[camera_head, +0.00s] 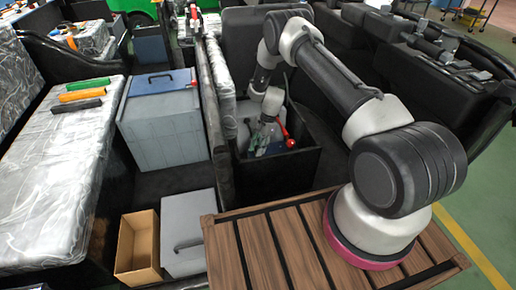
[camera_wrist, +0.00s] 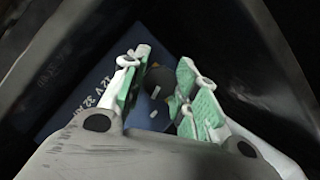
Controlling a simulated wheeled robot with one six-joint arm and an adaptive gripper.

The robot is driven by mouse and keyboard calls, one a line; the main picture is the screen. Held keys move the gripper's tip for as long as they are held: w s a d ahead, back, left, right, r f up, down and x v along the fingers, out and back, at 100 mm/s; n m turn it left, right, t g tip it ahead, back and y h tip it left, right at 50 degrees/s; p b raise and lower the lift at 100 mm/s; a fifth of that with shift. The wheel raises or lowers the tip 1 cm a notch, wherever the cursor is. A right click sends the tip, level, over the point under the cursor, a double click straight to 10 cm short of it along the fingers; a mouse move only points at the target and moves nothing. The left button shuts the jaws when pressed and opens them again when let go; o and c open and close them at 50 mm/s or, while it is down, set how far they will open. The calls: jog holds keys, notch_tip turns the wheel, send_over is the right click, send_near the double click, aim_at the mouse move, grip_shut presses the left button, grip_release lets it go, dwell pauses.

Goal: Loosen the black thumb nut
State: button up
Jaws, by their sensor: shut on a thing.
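The black thumb nut (camera_wrist: 158,78) shows in the wrist view as a dark round knob between the fingertips. My gripper (camera_wrist: 163,62), with green pads and white fingers, is closed around it. Part of the nut is hidden by the fingers. Below it is a blue battery case (camera_wrist: 62,92) with white lettering that seems to give its voltage. In the head view, my gripper (camera_head: 266,142) reaches down into a dark open compartment, and the nut cannot be made out there.
Dark compartment walls (camera_head: 290,172) surround my gripper closely. A red-handled lever (camera_head: 285,130) is next to it. To the left are a grey box (camera_head: 162,125), an open cardboard box (camera_head: 138,248) and a foil-covered bench (camera_head: 55,170) with several coloured pieces.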

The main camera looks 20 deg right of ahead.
jog(key=shift+n+g+h, duration=0.35)
jog(key=shift+n, duration=0.9)
jog(key=shift+n+g+h, duration=0.35)
jog(key=shift+n, duration=0.9)
jog(key=o, duration=0.7)
jog(key=shift+o, duration=0.2)
jog(key=shift+r, duration=0.1)
jog(key=v, duration=1.1)
jog(key=shift+w+r, duration=0.25)
jog(key=shift+r, duration=0.1)
jog(key=shift+n, duration=0.3)
